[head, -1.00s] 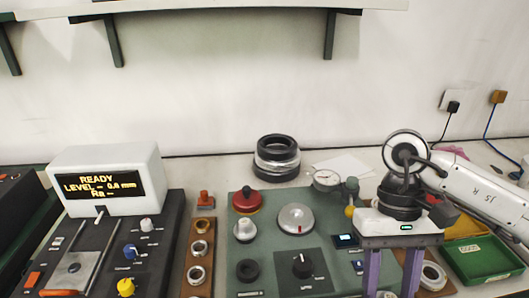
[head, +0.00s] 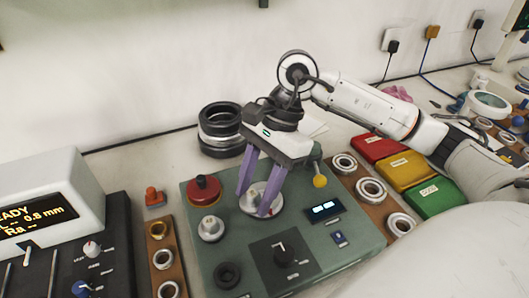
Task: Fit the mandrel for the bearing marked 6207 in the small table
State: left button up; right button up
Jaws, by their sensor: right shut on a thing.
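The small table, a round silver disc (head: 277,204) on the green panel, stands below my right gripper (head: 256,207). The purple fingers of that gripper point down at the disc and partly cover it. They are shut on a small silver piece, apparently a mandrel, at the disc's middle. I cannot tell whether it is seated or just above. Bearing rings (head: 370,188) sit on the brown board right of the panel; their markings are too small to read. My left gripper is out of view.
The green panel (head: 330,255) carries a red button (head: 203,188), a silver knob (head: 210,228), a black ring (head: 227,275) and a black dial (head: 285,254). Another brown board (head: 154,280) holds rings at left. Red, yellow and green bins (head: 436,197) stand at right. Large stacked rings (head: 220,130) stand behind.

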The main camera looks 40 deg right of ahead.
jog(key=w+d+r+m+t+h, duration=0.25)
jog(key=d+r+m+t, duration=0.2)
jog(key=m, duration=1.05)
jog(key=shift+h, duration=0.25)
jog(key=shift+a+f+b, duration=0.1)
jog(key=shift+f+b, duration=1.4)
jog(key=shift+f, duration=1.35)
jog(key=shift+f+b, duration=0.2)
jog(key=shift+b, duration=0.55)
jog(key=shift+f, duration=0.2)
jog(key=shift+f+b, duration=0.75)
jog(key=shift+b, duration=0.25)
jog(key=shift+f+b, duration=0.1)
jog(key=shift+b, duration=0.35)
